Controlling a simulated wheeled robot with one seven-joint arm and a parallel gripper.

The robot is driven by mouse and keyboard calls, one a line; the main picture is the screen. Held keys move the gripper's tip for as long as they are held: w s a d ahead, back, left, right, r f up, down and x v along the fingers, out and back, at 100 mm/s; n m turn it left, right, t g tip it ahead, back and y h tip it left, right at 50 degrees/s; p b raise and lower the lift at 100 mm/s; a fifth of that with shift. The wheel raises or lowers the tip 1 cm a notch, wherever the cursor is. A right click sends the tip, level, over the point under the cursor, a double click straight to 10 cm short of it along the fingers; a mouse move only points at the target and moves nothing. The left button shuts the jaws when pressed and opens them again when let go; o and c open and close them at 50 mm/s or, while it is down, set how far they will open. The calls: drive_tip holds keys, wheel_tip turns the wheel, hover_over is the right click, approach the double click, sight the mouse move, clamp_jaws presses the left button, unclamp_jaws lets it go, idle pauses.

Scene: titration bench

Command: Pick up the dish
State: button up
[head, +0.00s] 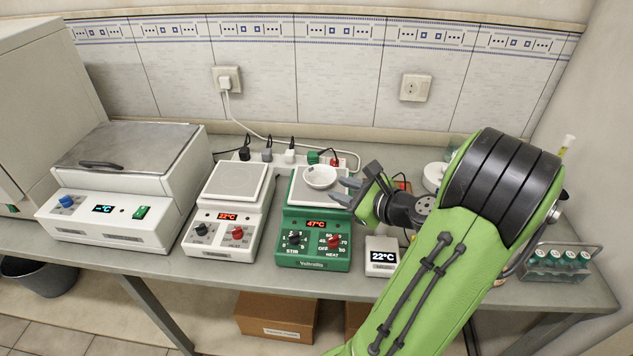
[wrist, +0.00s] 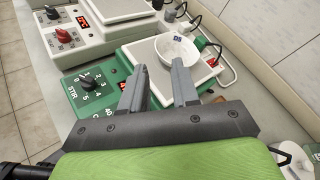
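A small white dish (head: 320,177) sits on the square top plate of the green hotplate stirrer (head: 313,262). The wrist view shows the dish (wrist: 178,50) from above, with a small dark blue mark inside. My gripper (head: 341,191) is at the right of the dish, over the hotplate's right side. In the wrist view my gripper (wrist: 160,72) has its two fingers spread apart, pointing toward the dish. The gap between the fingers is empty. I cannot tell whether a fingertip touches the dish rim.
A white stirrer (head: 228,205) and a lidded white bath (head: 126,190) stand to the left. A small 22°C display (head: 382,257) is right of the green hotplate. Plugs and a power strip (head: 290,157) lie behind. A rack of vials (head: 558,262) stands far right.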

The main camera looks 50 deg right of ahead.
approach(306, 179)
drive_tip(key=x, duration=0.1)
drive_tip(key=b+x, duration=0.1)
drive_tip(key=x, duration=0.1)
drive_tip(key=shift+d+f, duration=0.15)
drive_tip(key=shift+d, duration=0.15)
drive_tip(key=b+x, duration=0.1)
drive_tip(key=x, duration=0.4)
drive_tip(key=shift+w+a+f, duration=0.1)
drive_tip(key=shift+w+f, duration=0.1)
drive_tip(key=shift+w, duration=0.1)
clamp_jaws()
